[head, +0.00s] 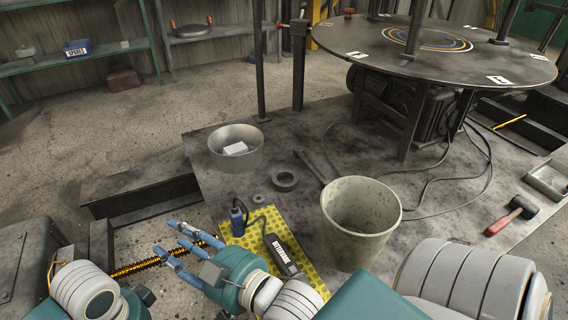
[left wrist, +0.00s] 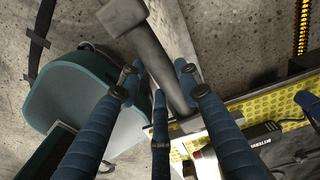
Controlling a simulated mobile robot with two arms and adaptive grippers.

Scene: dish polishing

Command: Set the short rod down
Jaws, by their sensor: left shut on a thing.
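In the left wrist view my left gripper (left wrist: 157,78) has its blue fingers closed around a dark grey bar, which I take to be the short rod (left wrist: 160,55). The rod runs slantwise between the fingertips, with a thicker block at its upper end; its lower end is near the yellow mat's edge in the picture. Whether it touches anything below cannot be told.
A black power tool (head: 282,252) lies on the mat. A beige bucket (head: 360,220), a metal basin (head: 236,148) with a white block, and a dark ring (head: 284,180) stand on the plate. A red-handled mallet (head: 511,215) lies right. A round table (head: 435,50) stands behind.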

